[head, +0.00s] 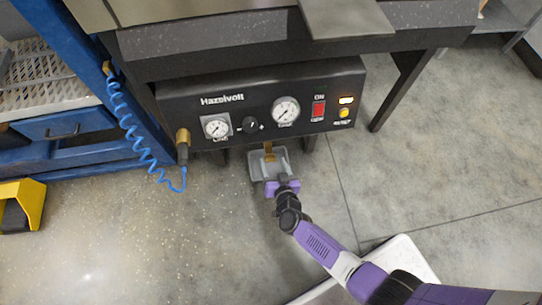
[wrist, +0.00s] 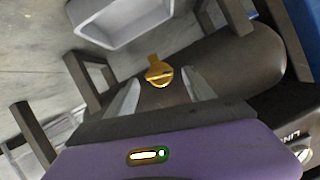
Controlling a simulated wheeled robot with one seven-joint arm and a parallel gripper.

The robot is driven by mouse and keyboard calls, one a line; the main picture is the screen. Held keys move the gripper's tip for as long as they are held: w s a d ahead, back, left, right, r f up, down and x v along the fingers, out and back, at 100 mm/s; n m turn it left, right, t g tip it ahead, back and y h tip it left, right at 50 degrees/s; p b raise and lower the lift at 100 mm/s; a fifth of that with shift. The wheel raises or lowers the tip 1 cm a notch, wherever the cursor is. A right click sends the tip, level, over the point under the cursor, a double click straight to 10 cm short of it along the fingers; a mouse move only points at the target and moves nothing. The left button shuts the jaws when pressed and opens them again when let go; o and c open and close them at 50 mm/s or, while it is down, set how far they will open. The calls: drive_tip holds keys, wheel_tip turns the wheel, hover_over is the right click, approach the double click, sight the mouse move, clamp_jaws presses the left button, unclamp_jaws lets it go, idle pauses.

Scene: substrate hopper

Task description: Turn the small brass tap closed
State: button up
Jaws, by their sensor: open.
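The small brass tap (head: 269,149) sits under the black Hazelvolt control panel (head: 262,105) in the head view. In the wrist view the tap (wrist: 159,73) shows as a round slotted brass face with a short stub, against a dark rounded tank (wrist: 235,62). My gripper (head: 281,183) is in front of and below the tap in the head view. In the wrist view its two pale fingers (wrist: 162,84) are spread, with the tap appearing between and just beyond their tips. Nothing is held. I cannot tell whether the fingers touch the tap.
A pale tray (head: 256,168) lies below the tap; it also shows at the top of the wrist view (wrist: 122,34). A coiled blue hose (head: 135,130) hangs left of the panel. Dark frame legs (head: 400,92) stand nearby. Open concrete floor (head: 440,165) lies to the right.

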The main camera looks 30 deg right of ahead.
drive_tip(key=shift+p+v, duration=0.85)
drive_tip(key=shift+v, duration=1.25)
